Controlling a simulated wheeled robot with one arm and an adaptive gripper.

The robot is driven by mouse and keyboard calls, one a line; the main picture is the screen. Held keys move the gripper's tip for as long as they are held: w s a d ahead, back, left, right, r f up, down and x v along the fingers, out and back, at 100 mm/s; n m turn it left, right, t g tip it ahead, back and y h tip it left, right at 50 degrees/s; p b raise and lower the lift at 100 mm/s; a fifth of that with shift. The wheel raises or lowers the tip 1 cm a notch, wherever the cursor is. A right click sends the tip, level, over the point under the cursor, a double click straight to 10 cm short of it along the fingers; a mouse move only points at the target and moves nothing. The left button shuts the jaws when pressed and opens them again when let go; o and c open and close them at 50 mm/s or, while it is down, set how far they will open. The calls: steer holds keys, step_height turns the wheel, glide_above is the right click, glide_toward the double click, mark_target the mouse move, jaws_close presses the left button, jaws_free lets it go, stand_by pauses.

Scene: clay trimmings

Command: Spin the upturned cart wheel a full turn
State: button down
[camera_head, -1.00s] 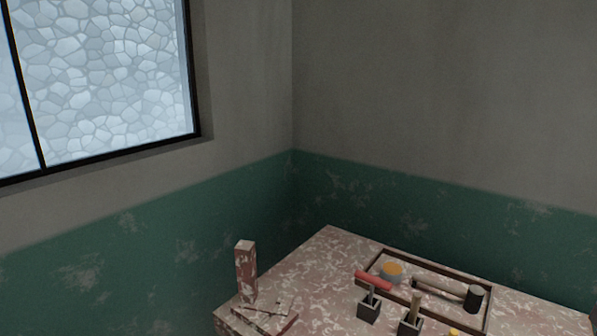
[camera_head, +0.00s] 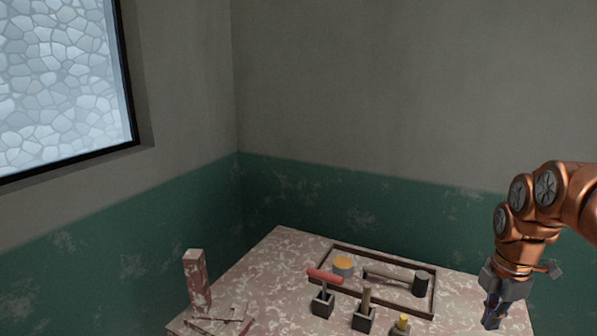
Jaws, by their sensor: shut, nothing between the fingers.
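The upturned cart wheel does not show in this view. My gripper (camera_head: 491,322) hangs at the lower right, pointing down over the right side of the mottled workbench (camera_head: 262,284). Its fingers are together with nothing seen between them. The copper-coloured arm comes in from the right edge.
On the bench, a dark-framed tray (camera_head: 435,282) holds a mallet (camera_head: 400,274) and an orange-topped tub (camera_head: 343,265). In front stand dark blocks with upright tools, one a red-handled tool (camera_head: 325,275). A mottled post (camera_head: 196,280) rises at left. Walls close the corner behind.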

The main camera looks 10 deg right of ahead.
step_height(320, 180, up, 6)
steer(key=p, duration=0.3)
stand_by(0.6)
stand_by(0.7)
steer(key=s+a+m, duration=0.2)
steer(key=a+m, duration=0.1)
steer(key=a, duration=0.6)
steer(key=s+a+m, duration=0.2)
steer(key=a+m, duration=0.1)
steer(key=a, duration=0.7)
steer(key=s+a+f+m+g, duration=0.1)
steer(key=s+a+f+m, duration=0.2)
steer(key=s+a+m, duration=0.1)
steer(key=s+a+f+m, duration=0.4)
steer(key=s+m, duration=0.2)
steer(key=s, duration=0.3)
steer(key=shift+s+a+f+m+g, duration=0.15)
steer(key=shift+a+m+g, duration=0.15)
steer(key=shift+a+g, duration=0.1)
